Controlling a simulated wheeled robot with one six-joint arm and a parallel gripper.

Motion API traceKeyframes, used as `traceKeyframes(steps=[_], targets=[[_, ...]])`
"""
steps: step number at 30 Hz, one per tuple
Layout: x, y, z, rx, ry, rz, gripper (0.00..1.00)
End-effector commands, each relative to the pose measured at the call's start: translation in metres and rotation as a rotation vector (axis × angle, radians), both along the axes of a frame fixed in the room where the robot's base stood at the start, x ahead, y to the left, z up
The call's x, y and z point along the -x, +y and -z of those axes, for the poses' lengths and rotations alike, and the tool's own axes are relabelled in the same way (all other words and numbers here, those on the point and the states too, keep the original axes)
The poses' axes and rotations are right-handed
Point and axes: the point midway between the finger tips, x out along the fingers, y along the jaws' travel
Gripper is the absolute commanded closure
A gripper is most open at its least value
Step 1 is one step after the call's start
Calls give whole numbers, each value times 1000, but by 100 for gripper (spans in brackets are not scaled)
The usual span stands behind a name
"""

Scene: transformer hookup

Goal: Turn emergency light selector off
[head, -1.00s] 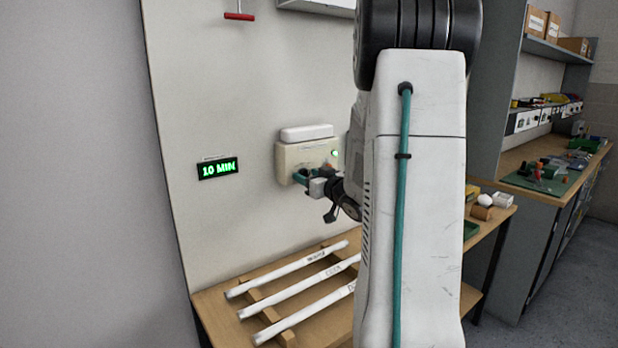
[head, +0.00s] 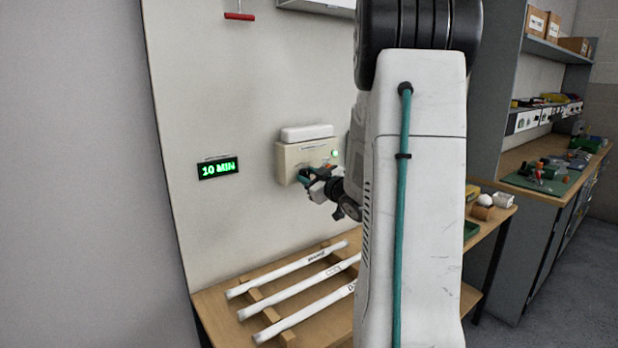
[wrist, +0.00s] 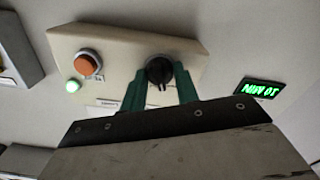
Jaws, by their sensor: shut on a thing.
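The emergency light unit (head: 291,158) is a cream box on the wall, with a white lamp bar on top. In the wrist view its panel (wrist: 118,48) carries a black rotary selector (wrist: 158,71), an orange button (wrist: 88,64) and a lit green lamp (wrist: 72,87). My gripper (wrist: 160,84) has its green fingers on both sides of the selector knob and is shut on it. In the head view my gripper (head: 305,175) is at the box's lower front, and the selector is hidden there.
A green "10 MIN" display (head: 218,169) hangs on the wall to the left. Below, white tubes (head: 287,270) lie on wooden rests on a table (head: 216,303). A workbench with tools (head: 545,178) stands at the right.

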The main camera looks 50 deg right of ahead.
Motion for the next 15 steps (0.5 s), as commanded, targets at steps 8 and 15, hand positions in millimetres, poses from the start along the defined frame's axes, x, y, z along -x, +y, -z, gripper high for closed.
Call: traceKeyframes(steps=[8,15], targets=[[0,0,0,187,45,0,92],[0,1,0,283,68,0,92]])
